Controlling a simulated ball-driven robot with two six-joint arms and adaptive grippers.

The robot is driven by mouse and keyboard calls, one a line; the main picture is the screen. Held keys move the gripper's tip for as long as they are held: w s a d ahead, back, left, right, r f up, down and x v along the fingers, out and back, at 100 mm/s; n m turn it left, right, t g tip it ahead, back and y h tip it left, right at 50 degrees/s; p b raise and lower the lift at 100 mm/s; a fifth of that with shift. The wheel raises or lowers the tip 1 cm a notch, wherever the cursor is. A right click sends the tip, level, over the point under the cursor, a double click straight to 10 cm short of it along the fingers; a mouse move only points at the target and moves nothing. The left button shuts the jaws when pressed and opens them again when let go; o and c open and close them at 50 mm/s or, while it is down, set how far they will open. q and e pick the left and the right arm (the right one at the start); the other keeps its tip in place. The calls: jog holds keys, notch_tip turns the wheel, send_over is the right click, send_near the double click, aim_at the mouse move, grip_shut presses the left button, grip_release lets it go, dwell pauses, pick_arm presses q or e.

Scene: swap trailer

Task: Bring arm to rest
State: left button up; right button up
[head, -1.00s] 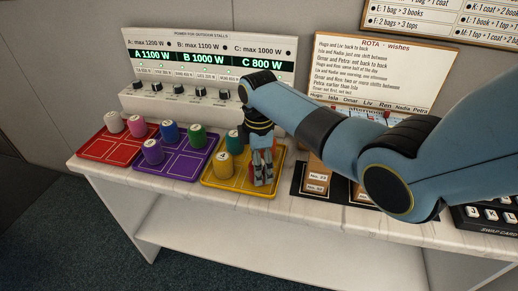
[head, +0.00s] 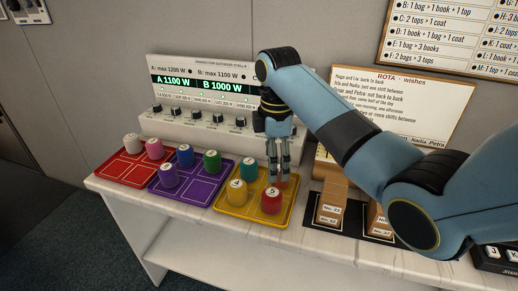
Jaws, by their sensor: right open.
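My right gripper (head: 279,178) is open and points down above the back right of the yellow tray (head: 247,211). A red cylinder marked 5 (head: 271,203) stands upright at the tray's front right, apart from the fingers. More red shows behind the fingertips, largely hidden. A yellow cylinder marked 4 (head: 237,192) and a teal cylinder (head: 249,170) stand on the tray's left side. My right arm reaches in from the right. My left gripper is out of view.
A purple tray (head: 190,192) and a red tray (head: 122,177) with cylinders stand to the left. A power panel (head: 190,123) rises behind. Brown boxes (head: 330,207) stand on a black mat right of the yellow tray, under my arm.

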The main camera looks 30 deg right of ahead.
jog(key=s+a+f+m+t, duration=0.25)
jog(key=s+m, duration=0.35)
jog(key=s, duration=0.7)
jog(key=s+r+m+t+h, duration=0.1)
jog(key=s+r+m, duration=0.2)
jog(key=s, duration=0.4)
jog(key=s+r+m, duration=0.2)
jog(key=s+m, duration=0.2)
jog(key=s, duration=0.2)
notch_tip(320, 180, down, 34)
jog(key=s+d+f+g+b, duration=0.1)
jog(key=s+d+b, duration=0.1)
jog(key=b, duration=0.7)
jog(key=s+f+g+b, duration=0.1)
jog(key=s+f+b, duration=0.5)
jog(key=s+f, duration=1.2)
notch_tip(320, 180, down, 5)
jog(key=shift+s+d+r+b, duration=0.2)
jog(key=shift+s+d+b, duration=0.1)
jog(key=shift+s+b, duration=0.1)
